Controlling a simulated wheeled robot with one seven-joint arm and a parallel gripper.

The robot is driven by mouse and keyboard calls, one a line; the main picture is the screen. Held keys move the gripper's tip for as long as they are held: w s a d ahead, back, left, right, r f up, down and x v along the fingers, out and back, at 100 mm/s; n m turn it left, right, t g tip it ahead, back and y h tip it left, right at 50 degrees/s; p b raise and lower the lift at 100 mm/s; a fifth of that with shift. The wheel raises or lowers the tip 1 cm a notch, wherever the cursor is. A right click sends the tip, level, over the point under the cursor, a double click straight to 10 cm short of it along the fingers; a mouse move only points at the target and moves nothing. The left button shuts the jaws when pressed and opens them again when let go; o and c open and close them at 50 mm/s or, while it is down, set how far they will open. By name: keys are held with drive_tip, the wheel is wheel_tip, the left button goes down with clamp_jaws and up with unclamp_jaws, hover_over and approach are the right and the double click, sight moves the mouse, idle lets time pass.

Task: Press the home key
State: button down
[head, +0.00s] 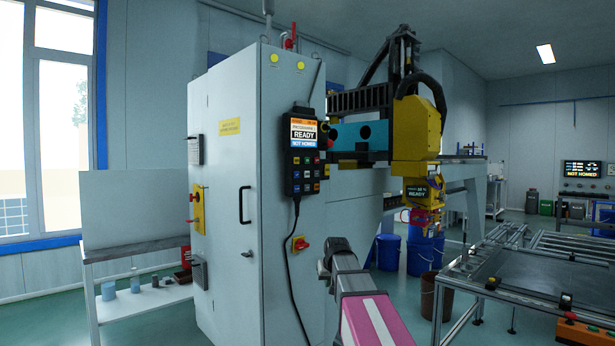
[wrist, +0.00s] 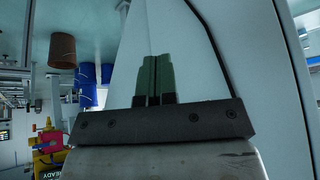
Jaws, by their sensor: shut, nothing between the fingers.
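The tall grey cabinet (head: 233,250) has a black handle and a red rotary switch (head: 300,243) below the pendant. A yellow machine head (head: 416,128) on a gantry stands to the right. Blue drums (head: 388,251) and a roller table (head: 520,262) stand beyond my arm.

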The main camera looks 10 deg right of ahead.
sight(307, 174)
drive_tip(key=w+d+r+t, duration=0.1)
drive_tip(key=w+r+t, duration=0.1)
drive_tip(key=r, duration=1.6)
drive_tip(key=w+r+t, duration=0.3)
drive_tip(key=w+r, duration=0.2)
drive_tip(key=r, duration=1.4)
drive_tip(key=shift+d+r+n, duration=0.25)
drive_tip(key=shift+d+n, duration=0.1)
drive_tip(key=shift+n, duration=0.05)
drive_tip(key=shift+w+a, duration=0.1)
drive_tip(key=shift+w, duration=0.05)
drive_tip(key=shift+w+a, duration=0.85)
drive_tip(key=shift+w, duration=0.3)
drive_tip(key=shift+w+a, duration=0.8)
drive_tip(key=shift+w, duration=0.35)
drive_tip(key=shift+w+a, duration=0.85)
drive_tip(key=shift+w, duration=0.3)
drive_tip(key=shift+w+a, duration=0.1)
drive_tip(key=shift+w+a, duration=0.15)
drive_tip(key=shift+w, duration=0.1)
